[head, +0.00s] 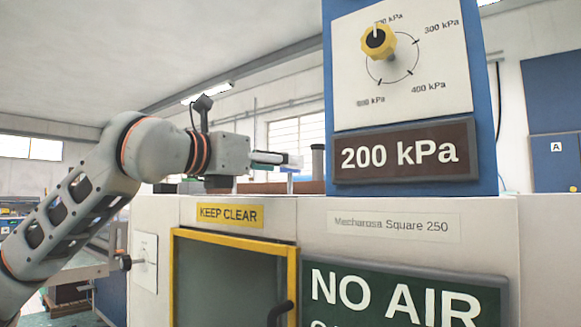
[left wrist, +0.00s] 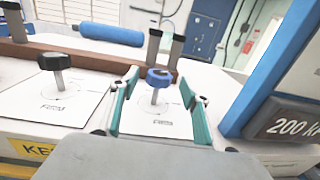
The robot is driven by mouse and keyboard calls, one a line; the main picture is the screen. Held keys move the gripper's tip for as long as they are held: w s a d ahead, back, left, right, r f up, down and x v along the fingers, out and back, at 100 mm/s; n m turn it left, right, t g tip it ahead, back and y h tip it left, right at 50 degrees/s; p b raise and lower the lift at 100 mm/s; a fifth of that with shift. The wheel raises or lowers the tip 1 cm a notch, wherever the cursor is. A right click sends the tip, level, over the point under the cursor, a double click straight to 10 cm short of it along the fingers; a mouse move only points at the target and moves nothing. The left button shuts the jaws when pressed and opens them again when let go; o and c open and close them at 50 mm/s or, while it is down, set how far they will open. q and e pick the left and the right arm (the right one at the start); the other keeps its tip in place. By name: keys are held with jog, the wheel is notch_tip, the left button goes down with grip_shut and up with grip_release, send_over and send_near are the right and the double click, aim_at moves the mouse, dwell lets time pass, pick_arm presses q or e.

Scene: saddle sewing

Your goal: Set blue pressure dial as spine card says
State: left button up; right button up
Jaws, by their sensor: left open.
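A blue dial (left wrist: 158,79) stands on a short metal stem above a white plate (left wrist: 157,121) in the left wrist view. My left gripper (left wrist: 159,84) is open, with its green fingers on either side of the dial; contact cannot be told. A dark card (head: 400,151) reading "200 kPa" is on the blue upright panel. The blue dial's pointer and the small print on its plate are unreadable. The right gripper is not in view.
A black knob (left wrist: 54,62) stands left of the blue dial. Behind are a brown bar (left wrist: 90,60), grey posts and a blue roll (left wrist: 111,33). A yellow knob (head: 377,41) with a kPa scale is on the blue upright panel (head: 480,100), close right of the gripper.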

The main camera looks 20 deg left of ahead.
pick_arm(q)
jog(key=shift+x, duration=2)
jog(key=shift+a, duration=0.1)
